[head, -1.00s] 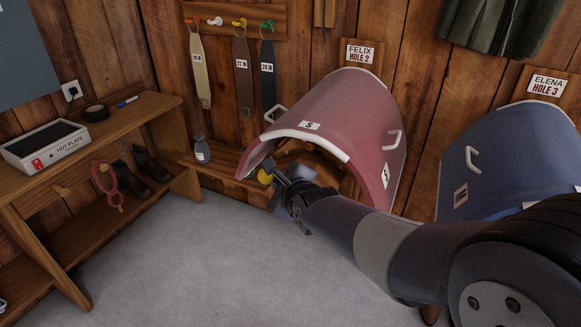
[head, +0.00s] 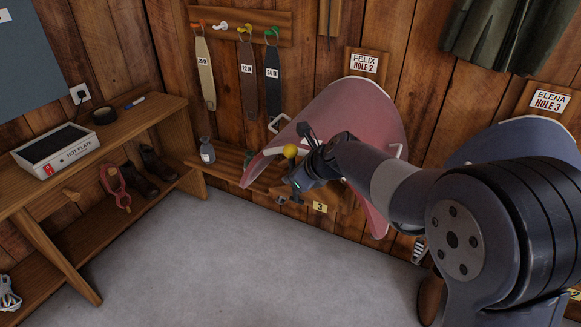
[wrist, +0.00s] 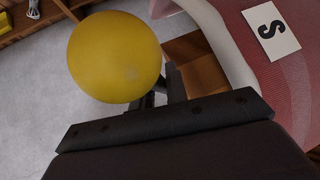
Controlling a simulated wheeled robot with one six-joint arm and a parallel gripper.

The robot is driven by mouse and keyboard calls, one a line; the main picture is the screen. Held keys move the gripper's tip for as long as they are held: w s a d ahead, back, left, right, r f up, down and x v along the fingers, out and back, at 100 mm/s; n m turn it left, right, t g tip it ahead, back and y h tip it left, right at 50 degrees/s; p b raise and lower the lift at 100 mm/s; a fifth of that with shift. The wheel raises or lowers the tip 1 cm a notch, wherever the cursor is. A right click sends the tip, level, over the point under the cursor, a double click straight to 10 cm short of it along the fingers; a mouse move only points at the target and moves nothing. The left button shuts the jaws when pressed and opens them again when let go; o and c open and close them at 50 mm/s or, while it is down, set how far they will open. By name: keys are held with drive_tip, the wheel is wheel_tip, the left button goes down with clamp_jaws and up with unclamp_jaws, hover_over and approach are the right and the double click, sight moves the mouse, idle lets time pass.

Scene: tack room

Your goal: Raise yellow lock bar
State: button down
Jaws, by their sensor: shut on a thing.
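The round yellow knob (head: 290,151) of the lock bar is at the front of the pink saddle-shaped shell (head: 362,105) under the FELIX HOLE 2 sign. My gripper (head: 303,160) is shut on the lock bar just behind the knob. In the wrist view the yellow knob (wrist: 114,57) is large, just beyond my dark fingertips (wrist: 160,98). The bar itself is mostly hidden by the knob and my gripper.
A wooden bench (head: 150,107) with a hot plate (head: 58,148) stands at the left. A grey bottle (head: 207,151) is on the low ledge. The blue shell (head: 515,140) at the right is partly behind my arm. The grey floor (head: 230,260) in front is clear.

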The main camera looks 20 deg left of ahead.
drive_tip(key=shift+w+d+g+p, duration=0.1)
drive_tip(key=shift+w+g+p, duration=0.25)
drive_tip(key=shift+p, duration=0.3)
drive_tip(key=c, duration=1.4)
unclamp_jaws()
drive_tip(key=shift+r, duration=0.1)
drive_tip(key=v, duration=1)
drive_tip(key=shift+d+p, duration=0.25)
drive_tip(key=shift+p, duration=0.2)
drive_tip(key=shift+r, duration=0.15)
